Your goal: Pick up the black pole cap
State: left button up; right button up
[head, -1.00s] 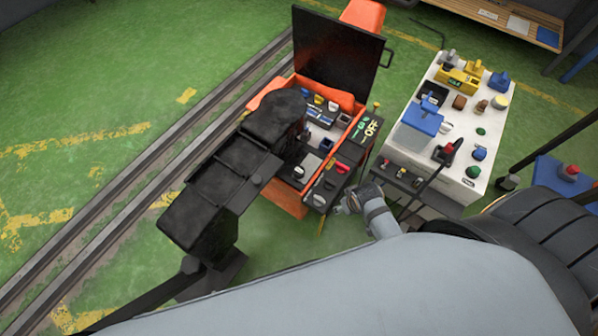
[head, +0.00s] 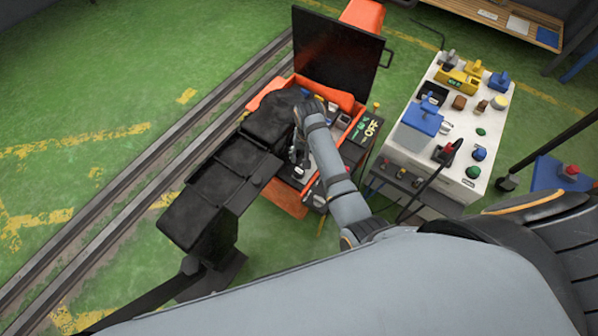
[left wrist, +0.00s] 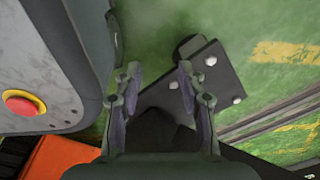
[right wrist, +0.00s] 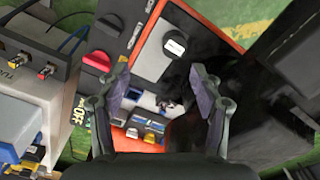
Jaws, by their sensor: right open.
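A small black cap-like piece with a white face (right wrist: 175,43) sits on a light grey block in the orange box; I take it for the black pole cap, though I cannot be sure. In the head view my right arm and gripper mostly cover that spot. My right gripper (head: 298,158) is over the box's near end; in its wrist view (right wrist: 160,75) the fingers are apart and empty, and the black piece lies beyond their tips. My left gripper (left wrist: 160,70) is open and empty above the green floor and a bolted black plate; I cannot make it out in the head view.
The orange box (head: 290,202) has a raised dark lid (head: 335,52). A red piece (right wrist: 97,60) sits on the box's dark side panel. A white cart (head: 455,130) with several parts stands right. Rails cross the left floor.

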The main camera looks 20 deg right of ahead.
jog(key=w+a, duration=0.2)
jog(key=b, duration=0.2)
send_over(299, 171)
jog(key=f, duration=0.4)
jog(key=shift+w+f, duration=0.25)
jog(key=shift+w, duration=0.05)
jog(key=shift+s+f+b, duration=0.15)
jog(key=shift+f+b, duration=0.2)
jog(key=shift+f, duration=1.05)
jog(key=shift+s+f+b, duration=0.1)
jog(key=shift+f+b, duration=0.25)
jog(key=shift+f, duration=1)
jog(key=c, duration=0.9)
pick_arm(q)
jog(key=w, duration=0.5)
jog(key=shift+w+d, duration=0.1)
jog(key=shift+w, duration=0.3)
pick_arm(e)
jog(key=shift+r, duration=0.1)
